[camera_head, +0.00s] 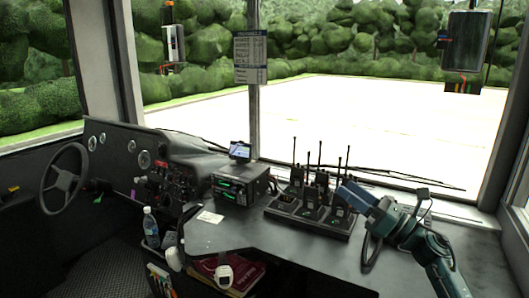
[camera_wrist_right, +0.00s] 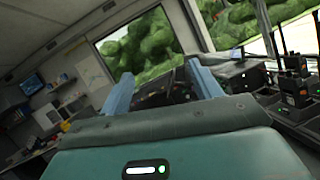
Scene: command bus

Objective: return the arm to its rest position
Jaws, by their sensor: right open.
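My right gripper (camera_head: 352,197) is at the right of the head view, above the black desk. Its arm comes in from the lower right corner. Its blue fingers point left and up, just right of the radios on the charging dock. In the wrist view the two fingers of my right gripper (camera_wrist_right: 158,80) stand wide apart with nothing between them, so it is open and empty. My left gripper is not in view.
Several radios with upright antennas stand in a black charging dock (camera_head: 283,208). A radio unit (camera_head: 240,188) sits left of it. A bottle (camera_head: 150,228) and a steering wheel (camera_head: 62,180) are further left. The windscreen lies behind the desk. Bare desk (camera_head: 300,252) shows in front.

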